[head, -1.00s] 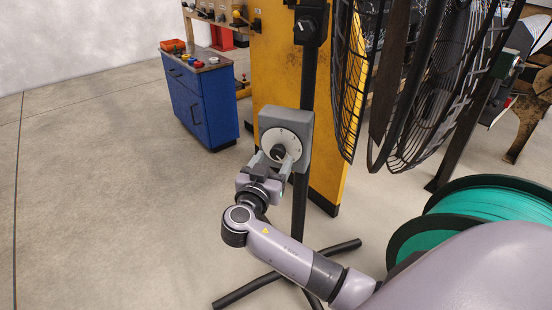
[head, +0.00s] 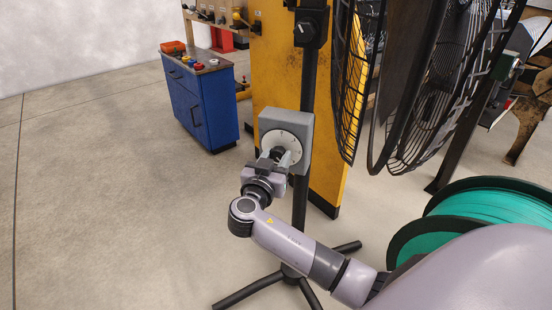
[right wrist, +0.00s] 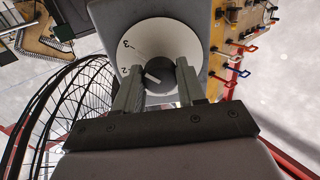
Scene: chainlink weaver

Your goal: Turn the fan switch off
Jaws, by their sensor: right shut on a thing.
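The fan's switch is a black knob (head: 279,153) on a round white dial (head: 294,139), set in a grey box on a dark upright post. The right wrist view shows the knob (right wrist: 161,75) with a white pointer mark, and the dial (right wrist: 158,38) with the numerals 2 and 3 visible. My right gripper (head: 276,157) is at the dial, its two fingers on either side of the knob and shut on it. In the right wrist view, the fingers (right wrist: 159,88) flank the knob. The pointer's exact setting is hard to read. My left gripper is not in view.
The large black-caged fan (head: 430,90) stands right of the post. A smaller black switch box (head: 308,27) sits higher on the post. A yellow panel (head: 272,70) is behind, a blue cabinet (head: 210,105) back left, a teal spool (head: 490,205) right. Left floor is clear.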

